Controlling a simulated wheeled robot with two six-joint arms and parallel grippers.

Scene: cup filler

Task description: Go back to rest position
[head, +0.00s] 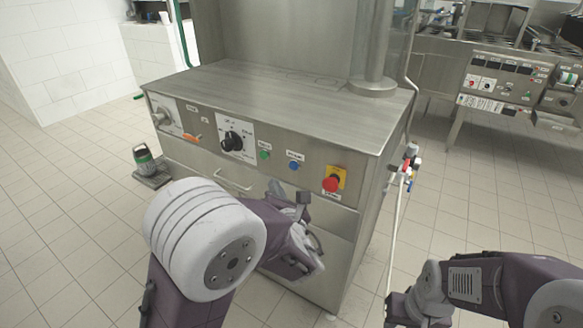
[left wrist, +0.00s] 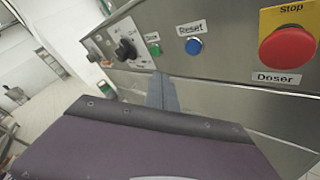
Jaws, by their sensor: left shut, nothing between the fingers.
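My left gripper (head: 288,197) is in front of the steel machine's front panel, below the buttons. In the left wrist view its grey fingers (left wrist: 163,92) are together, with nothing between them, below the green and blue buttons. I cannot tell how close the fingertips are to the panel. My right arm (head: 478,281) is folded at the lower right of the head view, and no fingers of my right gripper show there.
The steel machine (head: 262,105) fills the middle. Its panel has a black knob (head: 233,142), green button (head: 264,155), blue button (head: 293,166) and red stop button (head: 331,184). A valve pipe (head: 395,215) runs down its right side.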

